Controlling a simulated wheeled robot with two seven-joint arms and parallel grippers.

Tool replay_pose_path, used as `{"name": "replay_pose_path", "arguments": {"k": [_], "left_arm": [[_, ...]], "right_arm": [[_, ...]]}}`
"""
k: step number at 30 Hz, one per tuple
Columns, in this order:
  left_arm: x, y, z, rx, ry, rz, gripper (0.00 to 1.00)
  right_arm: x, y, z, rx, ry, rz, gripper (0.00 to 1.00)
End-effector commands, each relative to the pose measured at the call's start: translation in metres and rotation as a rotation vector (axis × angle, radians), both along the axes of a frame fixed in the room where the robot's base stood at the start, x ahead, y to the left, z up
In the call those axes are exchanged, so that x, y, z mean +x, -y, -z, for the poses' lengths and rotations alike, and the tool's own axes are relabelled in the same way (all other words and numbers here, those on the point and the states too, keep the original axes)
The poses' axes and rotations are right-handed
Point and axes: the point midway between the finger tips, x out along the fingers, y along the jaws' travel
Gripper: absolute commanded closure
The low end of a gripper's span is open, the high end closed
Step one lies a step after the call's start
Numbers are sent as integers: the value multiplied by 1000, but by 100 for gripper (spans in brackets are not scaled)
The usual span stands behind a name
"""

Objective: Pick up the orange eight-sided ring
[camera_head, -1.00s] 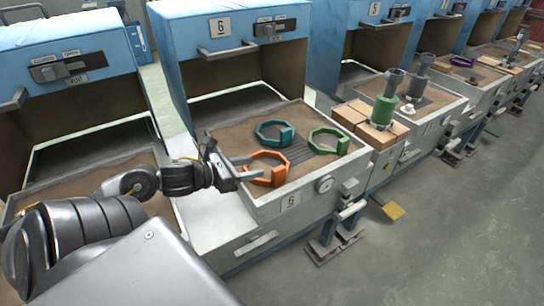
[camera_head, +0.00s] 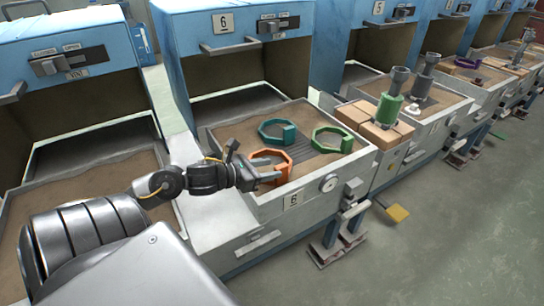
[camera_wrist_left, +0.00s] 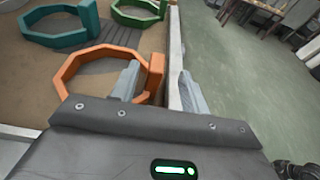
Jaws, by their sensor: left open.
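The orange eight-sided ring (camera_head: 270,158) lies on the sand of the station marked 6, at its near left. It has a thick block on one side. In the left wrist view the ring (camera_wrist_left: 85,62) lies ahead, and its block (camera_wrist_left: 156,72) shows between my two fingers. My left gripper (camera_head: 270,178) is open at the ring's near side; its fingers partly cover the ring. In the left wrist view my gripper (camera_wrist_left: 158,86) has its fingers apart. I cannot tell whether either finger touches the block. My right gripper is out of view.
A teal ring (camera_head: 276,132) lies behind the orange one, and a green ring (camera_head: 333,139) lies to its right. The tray's pale rim (camera_head: 320,178) runs close to the gripper. Tan blocks (camera_head: 363,118) and a green cylinder (camera_head: 388,109) stand further right.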

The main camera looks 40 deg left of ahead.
Motion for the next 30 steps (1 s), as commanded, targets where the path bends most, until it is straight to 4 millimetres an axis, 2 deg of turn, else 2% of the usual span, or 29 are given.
{"name": "replay_pose_path", "arguments": {"k": [8,19,28,30], "left_arm": [[7,1,2,0,1,0,55],[47,10,17,1,0,-2,55],[50,11,19,1,-1,-1,55],[50,11,19,1,-1,-1,62]], "right_arm": [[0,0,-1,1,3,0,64],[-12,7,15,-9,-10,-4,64],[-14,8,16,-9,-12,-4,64],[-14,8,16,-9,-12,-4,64]]}}
